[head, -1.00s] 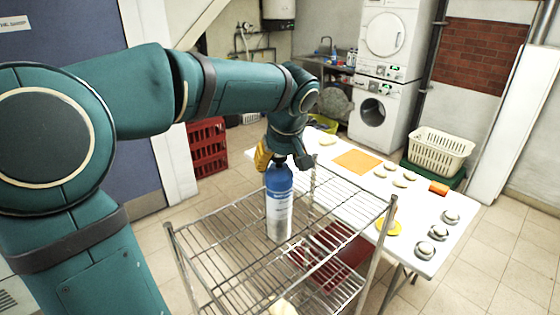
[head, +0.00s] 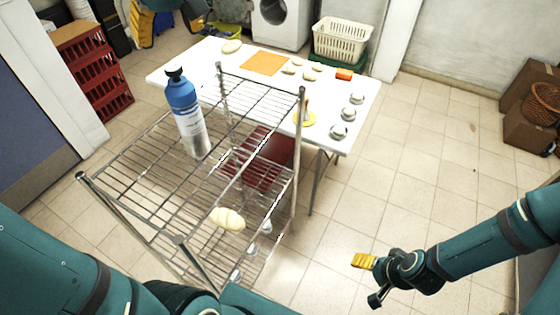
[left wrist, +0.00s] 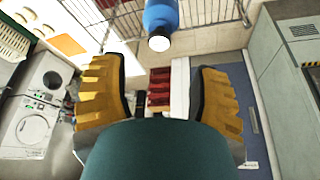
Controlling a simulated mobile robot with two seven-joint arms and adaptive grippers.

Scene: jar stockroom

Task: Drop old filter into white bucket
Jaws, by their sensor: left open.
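I cannot pick out an old filter or a white bucket for certain. A blue and white cylinder (head: 190,118) with a black top stands upright on the wire rack (head: 120,160). My left gripper (head: 168,18) is at the top edge of the head view, beyond the cylinder and clear of it, partly cut off. In the left wrist view its yellow fingers (left wrist: 160,95) are wide apart with nothing between them, and a blue cylinder (left wrist: 161,14) shows past them. My right gripper (head: 366,280) is at lower right over the floor; its finger gap is unclear.
A white table (head: 355,88) behind the rack holds an orange mat (head: 264,63), pale lumps and several metal domes. A cream basket (head: 341,40) stands behind it. Red crates (head: 98,75) are at left. A pale object (head: 227,218) is in the rack.

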